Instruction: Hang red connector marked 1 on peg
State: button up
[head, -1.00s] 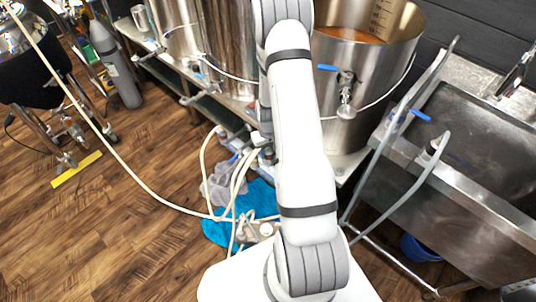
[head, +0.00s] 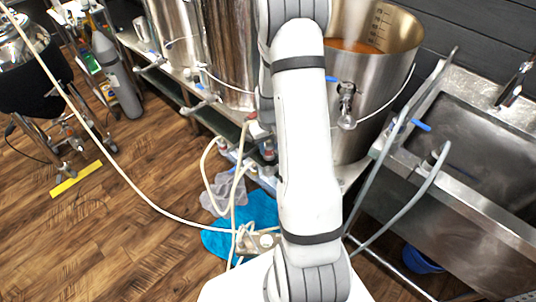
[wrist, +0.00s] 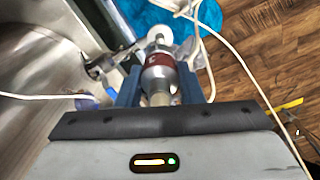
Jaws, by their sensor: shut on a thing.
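My gripper (wrist: 160,88) shows in the wrist view, its two blue fingers on either side of a metal connector with a dark red band (wrist: 161,72). The gripper is shut on this connector. A number on the band is too blurred to read. In the head view my arm hides most of the gripper, and a pale hose (head: 236,180) loops up to near the arm's far end. I cannot make out a peg for certain in either view.
Steel kettles (head: 228,50) stand on a low rack behind my arm. A steel sink (head: 470,150) with grey hoses is at the right. A blue cloth (head: 258,207) and pale hoses lie on the wooden floor (head: 110,240). Open floor is at the left.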

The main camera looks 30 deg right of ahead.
jog(key=shift+r, duration=0.7)
jog(key=shift+r, duration=0.1)
jog(key=shift+r+p, duration=1.35)
jog(key=shift+r, duration=0.85)
